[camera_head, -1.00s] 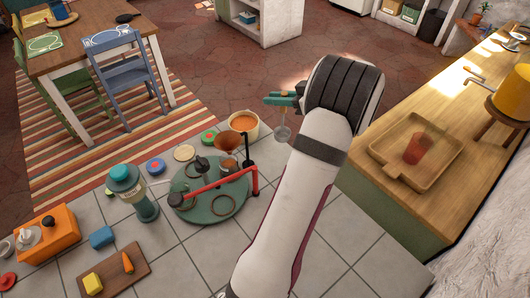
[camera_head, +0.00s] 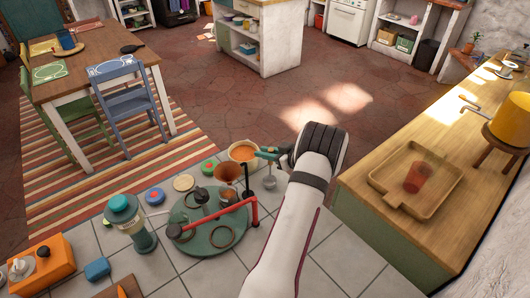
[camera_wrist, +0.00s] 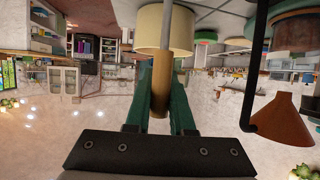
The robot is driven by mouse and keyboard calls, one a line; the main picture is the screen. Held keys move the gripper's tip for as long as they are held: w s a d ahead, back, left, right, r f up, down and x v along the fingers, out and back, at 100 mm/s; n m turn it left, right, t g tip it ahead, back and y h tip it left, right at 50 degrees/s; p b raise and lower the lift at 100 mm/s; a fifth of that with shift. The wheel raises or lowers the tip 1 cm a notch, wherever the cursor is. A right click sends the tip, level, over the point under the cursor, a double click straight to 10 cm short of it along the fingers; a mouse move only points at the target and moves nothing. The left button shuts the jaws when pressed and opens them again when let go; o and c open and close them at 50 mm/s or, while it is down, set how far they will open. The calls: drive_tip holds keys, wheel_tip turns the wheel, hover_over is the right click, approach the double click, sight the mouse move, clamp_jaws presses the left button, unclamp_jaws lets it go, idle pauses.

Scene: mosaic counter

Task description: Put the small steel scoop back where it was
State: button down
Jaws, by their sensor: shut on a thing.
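My gripper (camera_head: 266,153) has green fingers and is shut on the small steel scoop (camera_head: 269,182). The scoop hangs down from the fingers, its round end lowest, to the right of the copper funnel (camera_head: 228,172). In the wrist view, the scoop's brownish handle (camera_wrist: 161,92) sits between the two fingers, and a thin steel shank runs on from it. The shank crosses in front of a cream bowl (camera_wrist: 150,30). I cannot tell whether the scoop touches anything.
The bowl of orange contents (camera_head: 243,144) stands just left of my gripper. The funnel's stand has a red bar (camera_head: 225,214) above a round green base (camera_head: 190,245). A blue-topped lantern-like jar (camera_head: 128,215) is farther left. A wooden tray (camera_head: 400,212) lies on the right counter.

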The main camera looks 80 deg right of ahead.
drive_tip(key=c, duration=0.8)
unclamp_jaws()
drive_tip(key=shift+f, duration=0.1)
